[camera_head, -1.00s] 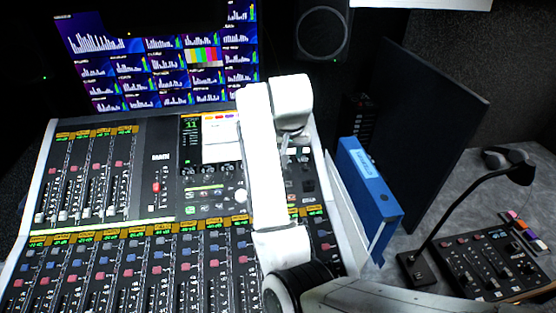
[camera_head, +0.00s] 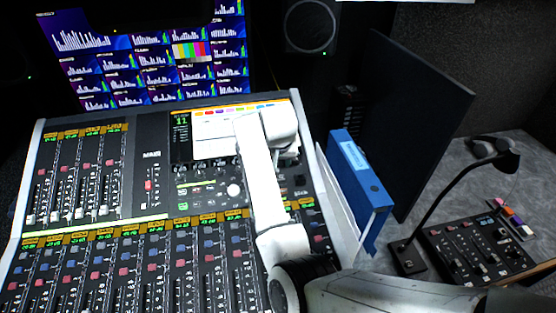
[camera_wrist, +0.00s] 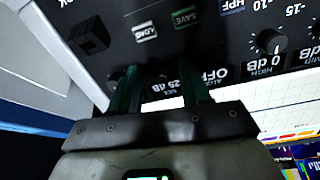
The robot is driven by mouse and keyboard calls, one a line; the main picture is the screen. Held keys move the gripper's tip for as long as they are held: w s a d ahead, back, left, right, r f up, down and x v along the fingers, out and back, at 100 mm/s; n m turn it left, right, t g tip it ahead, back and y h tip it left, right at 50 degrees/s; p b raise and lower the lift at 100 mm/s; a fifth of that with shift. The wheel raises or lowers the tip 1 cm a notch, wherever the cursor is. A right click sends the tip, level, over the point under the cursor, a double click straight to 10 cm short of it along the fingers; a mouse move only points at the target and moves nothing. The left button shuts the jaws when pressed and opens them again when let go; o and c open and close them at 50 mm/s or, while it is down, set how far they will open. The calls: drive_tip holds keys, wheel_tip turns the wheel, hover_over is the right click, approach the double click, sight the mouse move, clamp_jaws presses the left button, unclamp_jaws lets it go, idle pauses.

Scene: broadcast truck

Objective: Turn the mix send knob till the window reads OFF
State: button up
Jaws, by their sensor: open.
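The mixing console (camera_head: 150,150) fills the middle of the head view. My gripper (camera_head: 288,158) is low over its upper right section, mostly hidden behind my own white arm. In the wrist view my gripper (camera_wrist: 163,78) has its two dark fingers apart, reaching to the panel face. Between and around the fingertips the panel is dark, and I cannot make out the mix send knob. Lit characters (camera_wrist: 185,80) that look like 25 dB show by the right finger, with OFF (camera_wrist: 213,75) beside them. I cannot tell which label each belongs to.
A blue binder (camera_head: 355,185) stands right of the console. A gooseneck lamp (camera_head: 450,205) and a small control box (camera_head: 478,250) are further right.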

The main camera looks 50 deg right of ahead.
drive_tip(key=shift+c, duration=0.5)
clamp_jaws()
drive_tip(key=shift+r+p, duration=0.1)
drive_tip(key=shift+p, duration=0.2)
drive_tip(key=shift+r+n+p, duration=0.1)
drive_tip(key=shift+n+p, duration=0.85)
drive_tip(key=shift+n, duration=0.15)
drive_tip(key=n+p, duration=0.5)
drive_tip(key=n, duration=0.1)
drive_tip(key=shift+n, duration=0.4)
drive_tip(key=shift+n+t+p, duration=0.3)
drive_tip(key=shift+n+p, duration=0.6)
drive_tip(key=shift+n, duration=0.5)
drive_tip(key=shift+f, duration=0.2)
